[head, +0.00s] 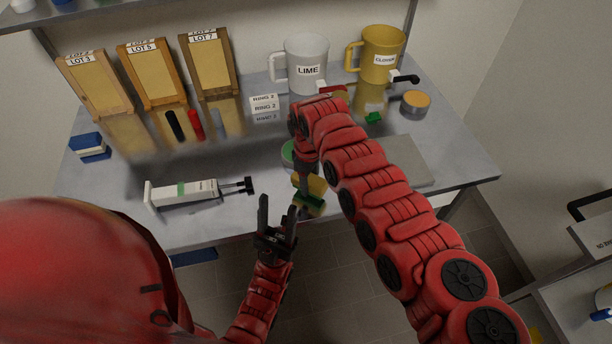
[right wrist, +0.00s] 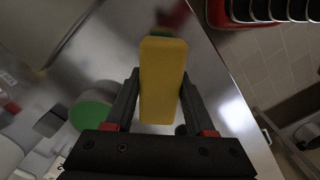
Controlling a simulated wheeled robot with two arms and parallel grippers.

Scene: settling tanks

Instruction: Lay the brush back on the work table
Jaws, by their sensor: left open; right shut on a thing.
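The brush, a yellow block (head: 316,184) with a green part below it in the head view, is held in my right gripper (head: 305,178) near the front edge of the work table (head: 107,195). In the right wrist view the yellow block (right wrist: 162,80) sits between the two fingers of the right gripper. I cannot tell whether the brush touches the table. My left gripper (head: 277,218) is open and empty, just in front of the table edge, left of and close to the brush. My right arm hides part of the table.
A white tube-like tool (head: 185,192) lies at the front left. A green-topped round thing (head: 288,152) is behind the brush, and a grey plate (head: 405,163) lies to the right. A white LIME mug (head: 306,50), a yellow mug (head: 379,50) and framed boards (head: 152,75) stand at the back.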

